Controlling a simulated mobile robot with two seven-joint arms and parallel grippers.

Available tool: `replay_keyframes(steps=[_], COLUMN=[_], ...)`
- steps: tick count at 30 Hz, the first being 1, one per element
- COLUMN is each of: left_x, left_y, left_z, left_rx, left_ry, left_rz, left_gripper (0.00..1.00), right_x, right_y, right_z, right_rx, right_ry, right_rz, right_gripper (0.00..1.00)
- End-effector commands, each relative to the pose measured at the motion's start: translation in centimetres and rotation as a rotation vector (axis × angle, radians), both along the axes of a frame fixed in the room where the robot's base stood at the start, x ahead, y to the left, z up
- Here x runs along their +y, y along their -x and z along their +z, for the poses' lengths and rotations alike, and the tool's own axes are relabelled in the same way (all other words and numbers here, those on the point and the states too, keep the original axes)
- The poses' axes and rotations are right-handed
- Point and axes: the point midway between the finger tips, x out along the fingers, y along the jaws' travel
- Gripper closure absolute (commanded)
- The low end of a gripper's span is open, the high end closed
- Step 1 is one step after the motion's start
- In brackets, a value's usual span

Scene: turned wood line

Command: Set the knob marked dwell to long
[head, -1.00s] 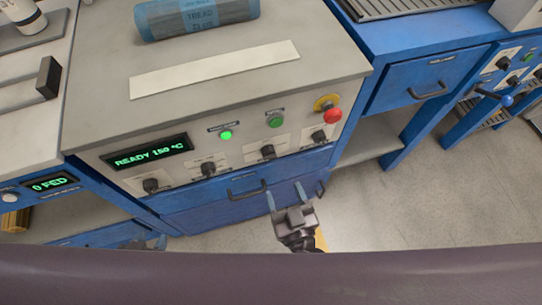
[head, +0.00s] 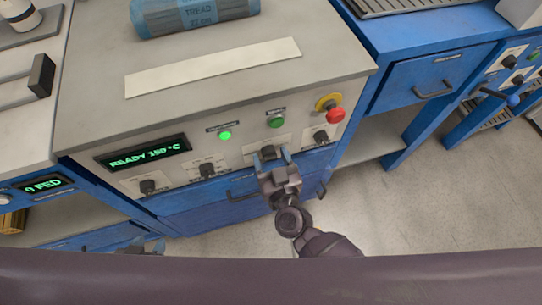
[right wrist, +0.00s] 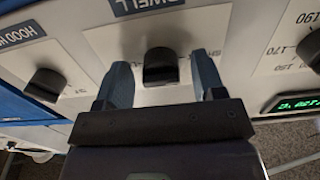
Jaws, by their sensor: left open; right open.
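The dwell knob (right wrist: 160,67) is a black knob on a white plate, below a blue label reading DWELL (right wrist: 135,6) in the right wrist view. My right gripper (right wrist: 163,82) is open, with one blue finger on each side of the knob; I cannot tell whether they touch it. In the head view my right gripper (head: 271,157) largely covers that knob (head: 268,151) on the grey machine's front panel. The knob's setting is not readable. My left gripper (head: 150,246) shows only partly, low at the left, open and away from the panel.
Other black knobs (head: 206,170) (head: 320,136) flank it. Above are a green button (head: 275,120), a lit green lamp (head: 225,135) and a red emergency stop (head: 333,114). A display (head: 143,153) reads READY 150 °C. Blue drawers lie below; open floor lies right.

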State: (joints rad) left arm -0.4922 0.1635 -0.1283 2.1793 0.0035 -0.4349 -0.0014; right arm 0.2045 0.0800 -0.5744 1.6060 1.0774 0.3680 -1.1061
Motion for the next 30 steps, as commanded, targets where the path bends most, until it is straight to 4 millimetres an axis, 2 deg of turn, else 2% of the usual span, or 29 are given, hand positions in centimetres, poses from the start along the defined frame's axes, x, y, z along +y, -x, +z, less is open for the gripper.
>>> replay_keyframes(steps=[3,4,13,23,30], left_x=[-0.06,-0.07,-0.06,0.0,-0.04], left_y=[0.0,0.02,0.56,0.91,0.64], left_z=[0.03,0.02,-0.16,-0.27,-0.1], left_rx=[0.0,0.0,0.011,0.018,0.012], left_ry=[0.001,0.001,0.002,0.001,0.002], left_rz=[-0.001,-0.001,0.001,0.003,0.002], left_gripper=[0.57,0.57,0.57,0.57,0.57], right_x=[0.0,0.0,-0.02,-0.01,0.04], right_y=[0.0,0.01,0.03,0.02,0.03], right_z=[0.02,0.02,0.02,0.05,0.09], right_rx=[0.0,0.0,-0.001,0.013,0.058], right_ry=[0.0,0.0,0.0,-0.044,-0.183], right_rz=[0.0,0.0,0.0,-0.001,0.0], right_gripper=[0.37,0.4,0.86,0.86,0.86])
